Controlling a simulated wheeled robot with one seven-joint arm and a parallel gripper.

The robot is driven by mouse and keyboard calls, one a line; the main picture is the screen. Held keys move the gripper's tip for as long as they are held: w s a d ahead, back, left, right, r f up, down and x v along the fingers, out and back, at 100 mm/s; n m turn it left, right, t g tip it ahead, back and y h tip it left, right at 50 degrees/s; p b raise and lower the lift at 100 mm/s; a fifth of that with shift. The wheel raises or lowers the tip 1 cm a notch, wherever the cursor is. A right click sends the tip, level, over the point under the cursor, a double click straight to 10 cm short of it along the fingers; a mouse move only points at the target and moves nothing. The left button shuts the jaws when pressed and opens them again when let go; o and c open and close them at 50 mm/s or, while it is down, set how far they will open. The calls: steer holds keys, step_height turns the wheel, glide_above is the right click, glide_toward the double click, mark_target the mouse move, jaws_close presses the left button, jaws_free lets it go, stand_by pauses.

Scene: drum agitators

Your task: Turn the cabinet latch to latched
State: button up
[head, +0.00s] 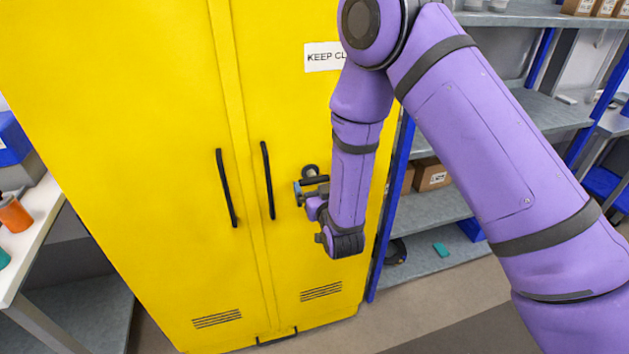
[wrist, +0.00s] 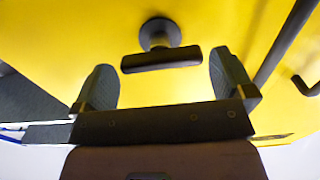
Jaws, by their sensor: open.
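The yellow cabinet (head: 180,130) stands closed in front of me, with two black door handles. The cabinet latch (head: 311,172) is on the right door: a dark round base with a short black bar. In the wrist view the latch bar (wrist: 160,60) lies nearly level across the picture, below its round base. My gripper (head: 303,193) is close to the door at the latch and partly covers it in the head view. In the wrist view my gripper (wrist: 162,72) is open, one finger past each end of the bar, with gaps at both sides. I cannot see any contact.
A "KEEP CLEAR" type sign (head: 324,57), partly covered by my arm, is on the right door. Grey shelving (head: 430,209) with blue posts and boxes stands close to the cabinet's right. A white-topped bench (head: 28,238) with an orange item stands at the left.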

steer(key=shift+x, duration=1.35)
steer(key=c, duration=0.7)
steer(key=shift+o, duration=0.3)
